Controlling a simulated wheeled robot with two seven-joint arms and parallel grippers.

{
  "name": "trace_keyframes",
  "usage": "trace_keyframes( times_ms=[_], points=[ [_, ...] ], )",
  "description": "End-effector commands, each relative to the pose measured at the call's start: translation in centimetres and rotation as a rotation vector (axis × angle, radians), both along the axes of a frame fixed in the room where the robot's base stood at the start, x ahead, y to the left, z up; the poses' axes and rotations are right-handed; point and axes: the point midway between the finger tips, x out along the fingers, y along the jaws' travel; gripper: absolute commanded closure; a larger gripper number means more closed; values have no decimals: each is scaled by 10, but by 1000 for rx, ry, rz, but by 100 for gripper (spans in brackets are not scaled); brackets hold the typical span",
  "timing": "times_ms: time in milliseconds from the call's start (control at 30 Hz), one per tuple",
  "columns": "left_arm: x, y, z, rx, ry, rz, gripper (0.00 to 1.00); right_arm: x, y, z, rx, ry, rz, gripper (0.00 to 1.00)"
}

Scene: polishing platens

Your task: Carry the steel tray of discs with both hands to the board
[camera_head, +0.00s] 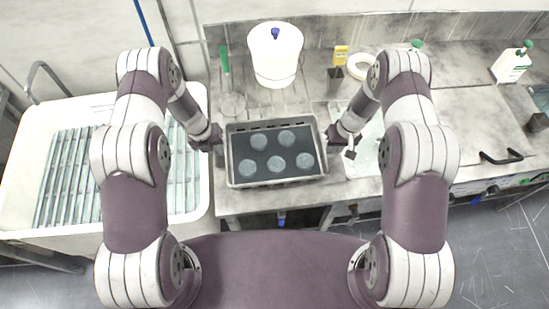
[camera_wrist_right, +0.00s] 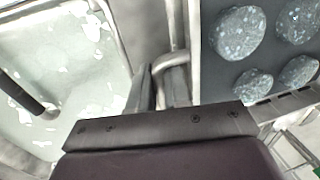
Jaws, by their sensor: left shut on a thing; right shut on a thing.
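The steel tray (camera_head: 232,183) is a grey rectangular pan with a dark floor and several round grey discs (camera_head: 276,164) lying flat in it. It is in the middle of the head view, over the front of the bench. My left gripper (camera_head: 219,143) is shut on its left side. My right gripper (camera_head: 328,143) is shut on its right side; in the right wrist view the fingers close on a bent metal handle (camera_wrist_right: 174,68) beside the wall.
A white bucket (camera_head: 275,60) stands behind the tray. A slatted white basin (camera_head: 100,112) is at left. A black handle (camera_head: 501,157) and bottle (camera_head: 511,66) are at right.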

Motion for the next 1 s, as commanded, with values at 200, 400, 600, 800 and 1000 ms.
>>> trace_keyframes(
  times_ms=[200, 400, 600, 800, 1000],
  points=[
    [0, 1, -8, 1, -1, 1, 57, 0, -1, -8, -1, -1, 0, 57],
    [0, 0, -8, 0, -1, 0, 57, 0, 0, -8, 0, 0, 0, 57],
    [1, 4, 13, 0, -4, 2, 57, 0, 0, -7, 0, 0, 0, 57],
    [-1, 15, 65, 1, -5, 1, 57, 0, 0, -8, 0, 0, 0, 57],
    [-2, 22, 102, 0, -3, 2, 57, 0, 0, -8, 0, 0, 0, 57]
  ],
)
